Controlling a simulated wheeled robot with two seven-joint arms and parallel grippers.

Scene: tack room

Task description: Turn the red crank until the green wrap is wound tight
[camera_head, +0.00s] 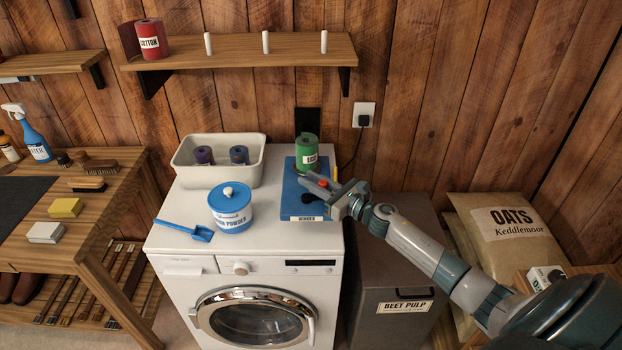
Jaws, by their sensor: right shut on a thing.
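The green wrap (307,152) is a roll standing upright at the back of the blue winder (292,203), on top of the white washing machine. Its label is partly visible, and I cannot tell how tight the roll is. The red crank (323,183) shows as a small red knob at the winder's right side. My right gripper (325,187) reaches in from the right and is shut on the red crank's knob; the fingers hide part of the crank and winder. My left gripper is not in view.
A white bin (256,179) with two dark rolls, a blue-lidded powder tub (231,215) and a blue scoop (190,230) share the machine top. A shelf (240,55) with a red roll (152,40) and pegs hangs above. Feed sacks (505,250) stand right.

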